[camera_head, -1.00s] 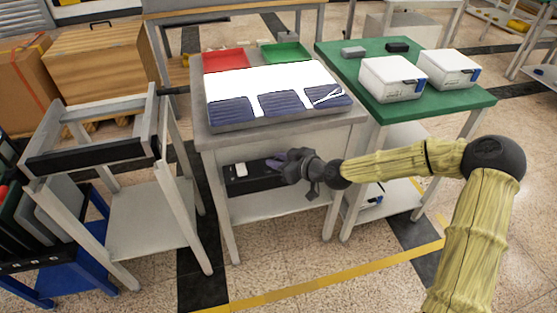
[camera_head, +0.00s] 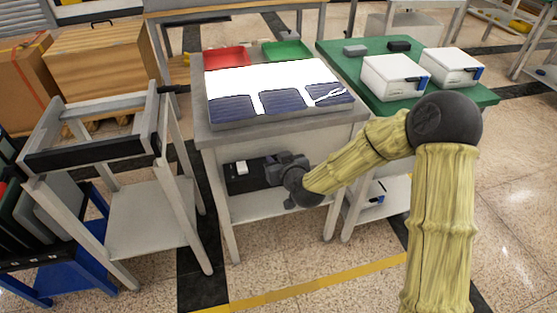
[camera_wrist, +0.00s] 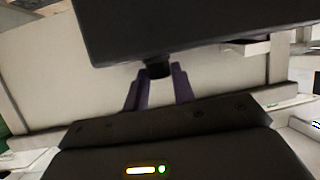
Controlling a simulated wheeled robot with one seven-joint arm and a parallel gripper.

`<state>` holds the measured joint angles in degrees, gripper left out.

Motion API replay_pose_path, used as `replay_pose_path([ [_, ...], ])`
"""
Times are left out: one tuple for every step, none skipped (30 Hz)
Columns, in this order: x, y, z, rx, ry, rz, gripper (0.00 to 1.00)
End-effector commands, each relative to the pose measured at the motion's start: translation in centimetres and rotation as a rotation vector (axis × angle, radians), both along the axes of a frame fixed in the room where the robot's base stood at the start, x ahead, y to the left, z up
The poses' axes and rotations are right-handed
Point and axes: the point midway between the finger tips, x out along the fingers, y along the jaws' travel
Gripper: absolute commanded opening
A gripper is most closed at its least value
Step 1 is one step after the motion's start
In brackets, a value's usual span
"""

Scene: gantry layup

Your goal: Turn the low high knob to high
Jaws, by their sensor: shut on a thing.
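The low high knob (camera_wrist: 158,70) is a small dark knob on the edge of a black box (camera_wrist: 170,25), seen in the wrist view. My gripper (camera_wrist: 158,88) has its two purple fingers on either side of the knob, shut on it. In the head view my gripper (camera_head: 272,170) is at the front of the black box (camera_head: 240,180), under the grey table's top. The knob is hidden there by the gripper. Its markings and the way it points cannot be read.
The grey table (camera_head: 300,135) above carries solar panels on a white sheet, with a red tray (camera_head: 226,58) and a green tray (camera_head: 288,50) behind. Table legs (camera_head: 228,205) stand close by. A grey cart (camera_head: 150,210) is on the left, a green-topped table (camera_head: 450,98) on the right.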

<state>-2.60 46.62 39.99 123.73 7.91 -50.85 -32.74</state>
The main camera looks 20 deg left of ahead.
Motion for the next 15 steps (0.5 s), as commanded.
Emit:
replay_pose_path([
  [-0.19, 0.35, 0.12, -0.001, -0.005, -0.037, 0.03],
  [-0.18, 0.35, 0.14, 0.000, -0.005, -0.066, 0.03],
  [-0.22, 0.41, 0.16, 0.000, -0.005, -0.100, 0.03],
  [-0.24, 0.45, 0.16, -0.001, -0.005, -0.126, 0.03],
  [-0.25, 0.50, 0.19, 0.000, -0.005, -0.154, 0.03],
  [-0.28, 0.55, 0.22, 0.000, -0.004, -0.188, 0.03],
  [-0.28, 0.60, 0.27, 0.001, -0.006, -0.215, 0.03],
  [-0.28, 0.63, 0.29, 0.001, -0.004, -0.242, 0.03],
  [-0.29, 0.66, 0.33, 0.001, -0.004, -0.279, 0.03],
  [-0.30, 0.68, 0.33, 0.001, -0.004, -0.305, 0.03],
  [-0.34, 0.77, 0.35, 0.001, -0.004, -0.331, 0.03],
  [-0.32, 0.81, 0.40, 0.001, -0.004, -0.368, 0.03],
  [-0.35, 0.86, 0.42, 0.001, -0.004, -0.396, 0.03],
  [-0.33, 0.86, 0.47, 0.001, -0.004, -0.425, 0.03],
  [-0.33, 0.93, 0.51, 0.002, -0.004, -0.462, 0.03],
])
